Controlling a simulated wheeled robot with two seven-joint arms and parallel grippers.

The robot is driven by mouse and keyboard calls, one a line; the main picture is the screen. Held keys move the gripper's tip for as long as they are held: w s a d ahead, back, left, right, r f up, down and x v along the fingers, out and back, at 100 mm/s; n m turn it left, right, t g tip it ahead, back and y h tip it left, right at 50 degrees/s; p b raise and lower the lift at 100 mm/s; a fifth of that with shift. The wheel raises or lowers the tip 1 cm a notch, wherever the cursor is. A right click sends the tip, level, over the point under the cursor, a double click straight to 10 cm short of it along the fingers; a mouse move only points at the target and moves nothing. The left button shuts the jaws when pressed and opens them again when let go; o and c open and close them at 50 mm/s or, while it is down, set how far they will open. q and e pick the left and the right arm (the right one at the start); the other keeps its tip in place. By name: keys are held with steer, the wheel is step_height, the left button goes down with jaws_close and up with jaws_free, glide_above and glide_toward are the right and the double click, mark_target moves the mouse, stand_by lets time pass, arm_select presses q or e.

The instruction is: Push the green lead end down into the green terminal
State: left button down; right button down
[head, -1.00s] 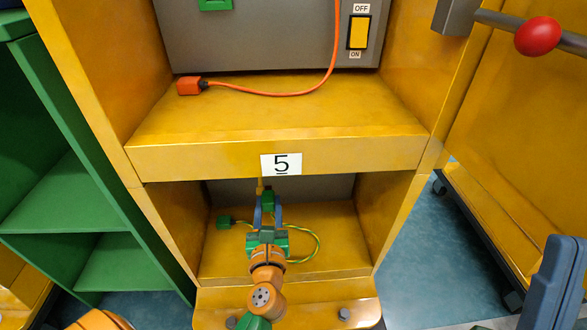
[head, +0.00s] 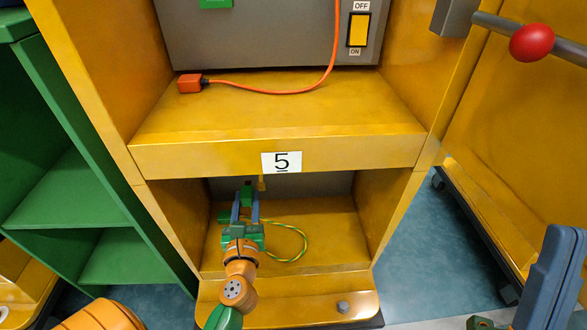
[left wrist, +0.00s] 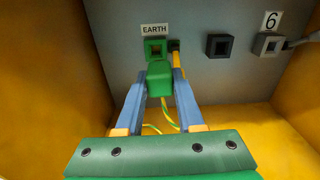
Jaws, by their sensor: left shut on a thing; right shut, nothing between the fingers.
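The green lead end (left wrist: 160,78) is between the fingers of my left gripper (left wrist: 161,84), which is shut on it. In the head view it is a small green block (head: 247,191) at the fingertips, under the shelf. The green terminal (left wrist: 154,47) is a square frame on the grey back panel under the EARTH label. The lead end appears just below the terminal; I cannot tell whether they touch. A green-and-yellow lead (head: 303,240) loops on the lower floor. My right gripper (head: 562,238) is shut and empty at the far right.
A black socket with a yellow piece (left wrist: 177,60) is right beside the terminal. Another dark socket (left wrist: 218,45) and a grey plugged socket (left wrist: 268,43) are further right. Yellow walls and the shelf (head: 220,158) enclose my left arm.

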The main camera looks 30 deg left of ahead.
mark_target(245, 188)
arm_select(q)
steer(key=shift+w+a+r, duration=0.25)
steer(key=shift+w+a, duration=0.2)
steer(key=shift+a, duration=0.3)
steer(key=shift+w+m, duration=0.1)
steer(key=shift+m, duration=0.2)
steer(key=shift+x, duration=1.1)
steer(key=shift+x, duration=1.3)
steer(key=shift+r, duration=0.1)
steer(key=shift+c, duration=2.2)
jaws_free()
steer(key=v, duration=0.7)
